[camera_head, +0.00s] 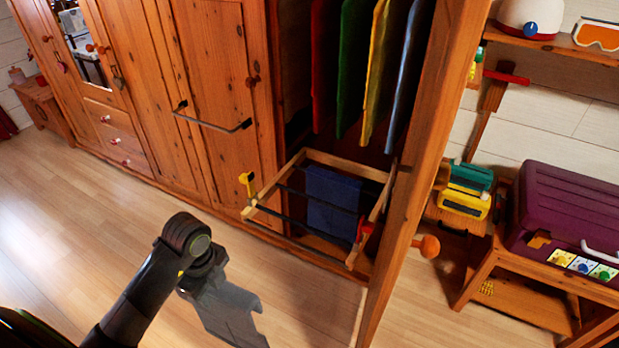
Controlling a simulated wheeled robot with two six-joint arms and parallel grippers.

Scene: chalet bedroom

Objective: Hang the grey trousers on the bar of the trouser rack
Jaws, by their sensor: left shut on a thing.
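My left gripper (208,279) is at the lower left, over the floor and in front of the wardrobe, with its jaws hard to make out. It is shut on the grey trousers (232,313), a flat grey shape below my wrist that runs towards the bottom edge. Where gripper ends and cloth begins is unclear. The trouser rack (344,165) is a pulled-out wooden frame with dark bars, right of and beyond the gripper. A blue garment (332,203) hangs on it. The gripper and trousers are apart from the rack. My right gripper is out of view.
Red, green, yellow and light-blue garments (353,65) hang above the rack. A wooden post (415,180) with a round knob stands right of it. A dark rail (212,124) juts from the wardrobe door. A purple case (570,215) sits at right. The left floor is clear.

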